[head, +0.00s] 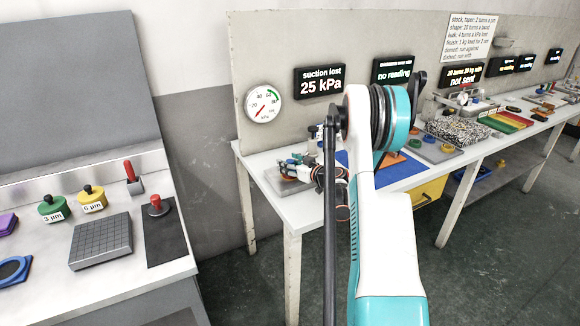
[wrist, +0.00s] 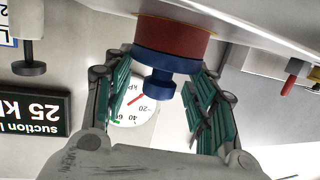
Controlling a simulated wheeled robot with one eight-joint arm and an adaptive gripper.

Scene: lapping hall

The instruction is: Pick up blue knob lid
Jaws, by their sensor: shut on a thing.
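The blue knob lid (wrist: 165,63) is a round blue disc with a small knob. In the wrist view, which is upside down, it sits against the end of a brownish-red cylinder (wrist: 174,35); I cannot tell whether it rests loose on it. My gripper (wrist: 167,68) has its two teal-padded fingers on opposite sides of the lid, shut on its rim, with the knob between them. In the head view my gripper (head: 297,169) is low over the left end of the right bench, partly behind my arm, and the lid cannot be made out clearly.
The right bench (head: 262,172) has a back panel with a round gauge (head: 263,104) and a display reading 25 kPa (head: 319,83). A floor gap separates the benches.

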